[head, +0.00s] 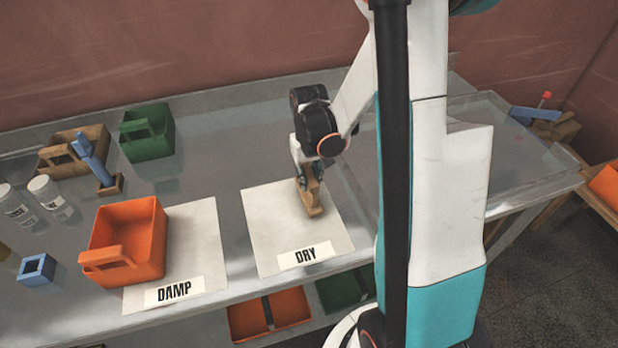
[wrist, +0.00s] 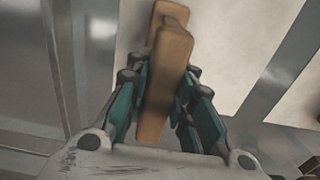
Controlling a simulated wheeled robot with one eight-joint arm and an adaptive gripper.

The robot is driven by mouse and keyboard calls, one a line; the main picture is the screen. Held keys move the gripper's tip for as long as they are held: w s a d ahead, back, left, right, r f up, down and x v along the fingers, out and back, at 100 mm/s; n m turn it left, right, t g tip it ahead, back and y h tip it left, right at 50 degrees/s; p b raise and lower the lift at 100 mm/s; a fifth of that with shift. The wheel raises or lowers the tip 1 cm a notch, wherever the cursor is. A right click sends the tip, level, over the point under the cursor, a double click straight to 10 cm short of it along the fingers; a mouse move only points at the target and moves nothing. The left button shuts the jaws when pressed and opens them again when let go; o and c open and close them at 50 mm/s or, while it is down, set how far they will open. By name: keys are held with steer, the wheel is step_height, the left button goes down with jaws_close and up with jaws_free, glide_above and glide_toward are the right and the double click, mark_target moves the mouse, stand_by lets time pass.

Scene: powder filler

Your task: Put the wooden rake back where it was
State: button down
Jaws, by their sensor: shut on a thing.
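The wooden rake (head: 313,207) is a plain brown wooden piece over the white mat marked DRY (head: 265,222). My gripper (head: 308,182) is above the mat and shut around the rake's upper part. In the wrist view the rake (wrist: 168,65) runs lengthwise between the teal finger pads of my gripper (wrist: 165,85), its far end over the pale mat. The rake's lower end is at or just above the mat; I cannot tell if it touches. My fingers hide part of the rake.
An orange bin (head: 126,240) stands on the DAMP mat (head: 200,250). A green bin (head: 147,133), a wooden bin (head: 62,150), a blue-handled tool on a wooden base (head: 93,160), white jars (head: 46,195) and a blue box (head: 36,270) stand left. The table right of the green bin is clear.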

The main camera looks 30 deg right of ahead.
steer(key=c, duration=1.4)
jaws_free()
steer(key=shift+f, duration=0.15)
step_height(320, 180, up, 12)
steer(key=p, duration=0.2)
steer(key=shift+r+p, duration=0.2)
steer(key=shift+p, duration=0.15)
